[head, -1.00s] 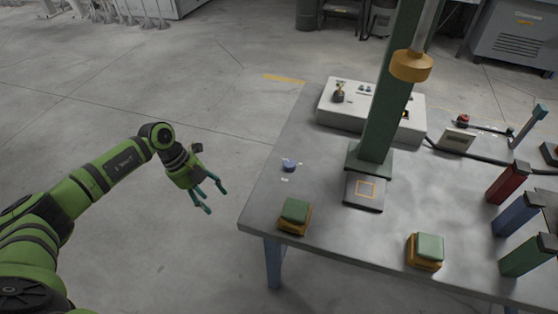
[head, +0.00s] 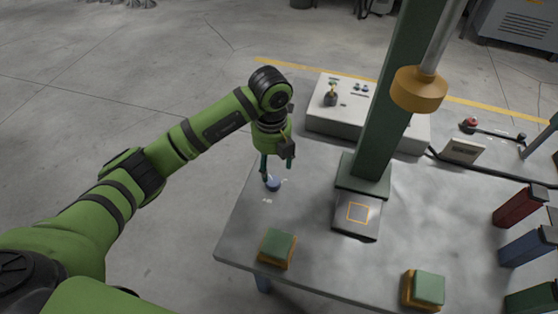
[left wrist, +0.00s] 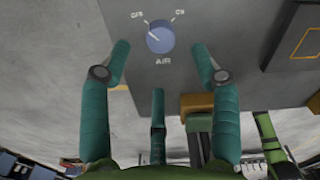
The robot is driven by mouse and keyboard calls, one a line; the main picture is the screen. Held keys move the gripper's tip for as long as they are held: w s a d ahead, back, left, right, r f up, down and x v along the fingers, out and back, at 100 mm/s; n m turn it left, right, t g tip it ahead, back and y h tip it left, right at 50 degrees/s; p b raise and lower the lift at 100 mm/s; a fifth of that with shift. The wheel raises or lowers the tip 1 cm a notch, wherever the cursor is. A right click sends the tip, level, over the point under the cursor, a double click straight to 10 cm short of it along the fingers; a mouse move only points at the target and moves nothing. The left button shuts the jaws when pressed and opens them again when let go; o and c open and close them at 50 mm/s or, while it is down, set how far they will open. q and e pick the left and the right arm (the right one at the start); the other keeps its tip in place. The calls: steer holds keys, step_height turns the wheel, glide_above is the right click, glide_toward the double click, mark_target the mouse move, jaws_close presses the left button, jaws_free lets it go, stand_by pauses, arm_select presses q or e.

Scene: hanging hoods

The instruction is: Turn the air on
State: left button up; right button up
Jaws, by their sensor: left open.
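The air knob is a round blue dial (left wrist: 160,37) on the grey table top, marked AIR, with OFF to its upper left and ON to its upper right. Its white pointer mark points up left toward OFF. In the head view the knob (head: 273,184) sits near the table's left edge. My left gripper (head: 277,172) points down just above it, partly covering it. In the left wrist view the teal fingers (left wrist: 161,62) are spread, with the knob just beyond the tips in the gap between them. The fingers appear empty. My right gripper is not in view.
The table (head: 310,260) holds a green press column (head: 385,110) with a yellow head (head: 419,90), right of my gripper. A white control box (head: 350,125) stands behind. Two green-topped buttons (head: 277,248) (head: 425,288) are at the front. Colored posts (head: 521,206) stand at right.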

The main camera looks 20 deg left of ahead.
mark_target(273, 181)
arm_select(q)
steer(key=shift+w+d+f, duration=0.1)
steer(key=shift+f, duration=0.25)
steer(key=f, duration=0.1)
steer(key=f+p, duration=0.1)
steer(key=f, duration=0.3)
steer(key=shift+s+f, duration=0.15)
steer(key=shift+s, duration=0.25)
steer(key=shift+w+f, duration=0.1)
steer(key=shift+f, duration=0.35)
steer(key=c, duration=1.1)
steer(key=shift+c, duration=0.2)
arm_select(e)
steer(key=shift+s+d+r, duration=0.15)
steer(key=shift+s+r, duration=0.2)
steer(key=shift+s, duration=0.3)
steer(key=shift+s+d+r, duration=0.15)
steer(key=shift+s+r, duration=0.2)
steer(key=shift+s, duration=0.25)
